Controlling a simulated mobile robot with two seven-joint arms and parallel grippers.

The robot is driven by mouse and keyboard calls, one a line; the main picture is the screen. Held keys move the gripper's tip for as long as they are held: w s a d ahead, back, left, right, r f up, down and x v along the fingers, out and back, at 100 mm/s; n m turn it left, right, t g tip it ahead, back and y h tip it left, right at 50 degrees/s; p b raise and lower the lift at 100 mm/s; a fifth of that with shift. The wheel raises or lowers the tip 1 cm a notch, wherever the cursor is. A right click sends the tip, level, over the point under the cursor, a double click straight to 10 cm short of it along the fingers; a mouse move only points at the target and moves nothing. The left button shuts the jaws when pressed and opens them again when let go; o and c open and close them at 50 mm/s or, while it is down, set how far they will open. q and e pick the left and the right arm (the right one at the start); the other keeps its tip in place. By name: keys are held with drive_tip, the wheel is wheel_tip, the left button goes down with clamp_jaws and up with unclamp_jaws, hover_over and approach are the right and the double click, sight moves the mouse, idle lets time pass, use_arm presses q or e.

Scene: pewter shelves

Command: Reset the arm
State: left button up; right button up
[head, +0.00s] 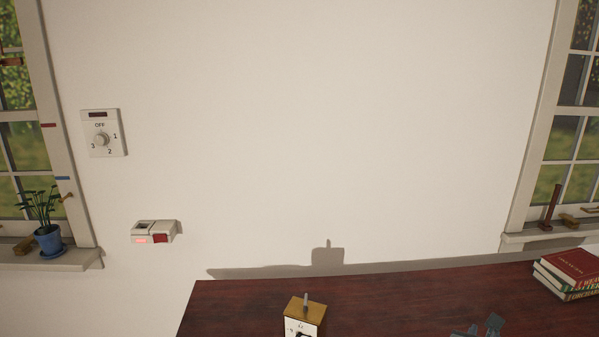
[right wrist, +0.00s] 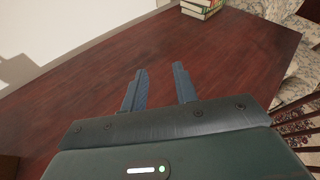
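My right gripper (right wrist: 160,88) shows in the right wrist view with its two blue-grey fingers apart and nothing between them. It is above the dark red wooden table (right wrist: 100,75). In the head view the tips of my right gripper (head: 478,328) show at the bottom edge, right of centre, over the table (head: 400,290). My left gripper is not in view.
A small wooden box (head: 306,308) with a white face and a lever stands on the table's front middle. Stacked books (head: 568,272) lie at the table's right. A dial (head: 101,135) and a small red-lit switch box (head: 153,232) are on the wall. A potted plant (head: 47,237) stands on the left sill.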

drive_tip(key=s+a+f+m+y, duration=0.2)
drive_tip(key=s+f, duration=0.1)
drive_tip(key=f, duration=0.1)
drive_tip(key=s+a+f+m+g+y, duration=0.1)
drive_tip(key=s+f+m+y, duration=0.1)
drive_tip(key=s+f+m, duration=0.1)
drive_tip(key=s+a+f+m+y, duration=0.2)
drive_tip(key=s+f+m, duration=0.1)
drive_tip(key=s+f, duration=0.1)
drive_tip(key=shift+s+a+f+g+y, duration=0.2)
drive_tip(key=shift+a+f+g+y, duration=0.15)
drive_tip(key=shift+f, duration=0.25)
drive_tip(key=s+m+y, duration=0.1)
drive_tip(key=s+m, duration=0.1)
drive_tip(key=s+a+f+m+y, duration=0.1)
drive_tip(key=s, duration=0.1)
drive_tip(key=s+m+y, duration=0.1)
drive_tip(key=m, duration=0.1)
drive_tip(key=shift+s+a+f+m, duration=0.25)
drive_tip(key=shift+s+m, duration=0.05)
drive_tip(key=shift+s, duration=0.1)
drive_tip(key=s+m+y, duration=0.2)
drive_tip(key=s+m, duration=0.3)
drive_tip(key=a+m+t, duration=0.1)
drive_tip(key=a+m, duration=0.7)
drive_tip(key=a, duration=1.1)
drive_tip(key=shift+f+y, duration=0.2)
drive_tip(key=shift+y, duration=0.15)
drive_tip(key=shift+t, duration=0.25)
